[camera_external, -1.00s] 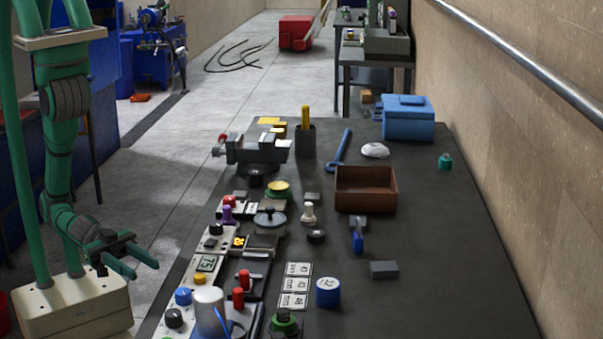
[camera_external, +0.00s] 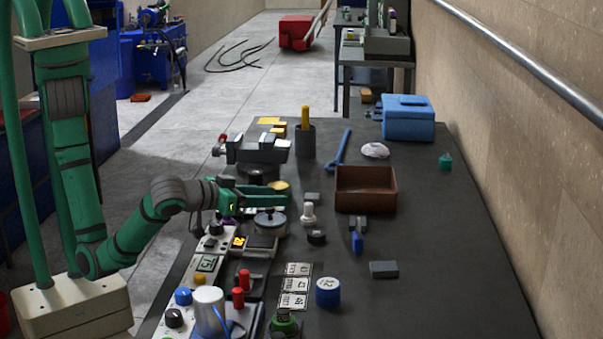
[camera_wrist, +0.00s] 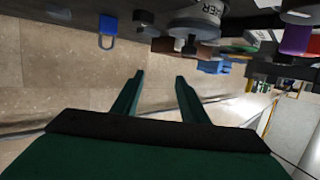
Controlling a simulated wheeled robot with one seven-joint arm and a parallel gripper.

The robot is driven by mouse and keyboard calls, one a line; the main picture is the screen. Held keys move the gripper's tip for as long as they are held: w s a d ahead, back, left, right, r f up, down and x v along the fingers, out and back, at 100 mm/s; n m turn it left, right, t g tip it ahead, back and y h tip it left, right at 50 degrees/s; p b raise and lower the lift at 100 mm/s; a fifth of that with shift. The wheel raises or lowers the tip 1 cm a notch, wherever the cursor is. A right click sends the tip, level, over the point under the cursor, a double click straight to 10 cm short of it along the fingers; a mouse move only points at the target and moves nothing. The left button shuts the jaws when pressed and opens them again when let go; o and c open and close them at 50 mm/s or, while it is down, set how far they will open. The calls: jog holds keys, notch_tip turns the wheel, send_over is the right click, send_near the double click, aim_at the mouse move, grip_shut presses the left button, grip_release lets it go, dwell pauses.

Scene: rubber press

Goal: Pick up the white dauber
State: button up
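The white dauber (camera_external: 308,214), a small upright white piece with a knobbed top, stands on the dark table in the outside view. I cannot pick it out with certainty in the wrist view. My gripper (camera_external: 283,195) is a little to the left of the dauber, above the row of devices, with its green fingers pointing right. The wrist view shows the two fingers of my gripper (camera_wrist: 159,77) apart, with nothing between them.
A round dark-lidded pot (camera_external: 269,221) is just below my fingers. A black round piece (camera_external: 316,237) stands in front of the dauber. A brown bin (camera_external: 366,190) is to its right, and a grey vise (camera_external: 256,151) stands behind. The table's right side is mostly clear.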

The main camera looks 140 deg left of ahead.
aim_at(309, 214)
jog(key=shift+s+a+f+n+g+h, duration=0.3)
jog(key=shift+s+f+n+g+h, duration=0.5)
jog(key=shift+g, duration=0.3)
jog(key=shift+s+a+f, duration=0.1)
jog(key=shift+a+f, duration=0.15)
jog(key=shift+a, duration=0.05)
jog(key=x, duration=1.1)
jog(key=shift+s+a, duration=0.15)
jog(key=shift+c, duration=0.6)
grip_shut()
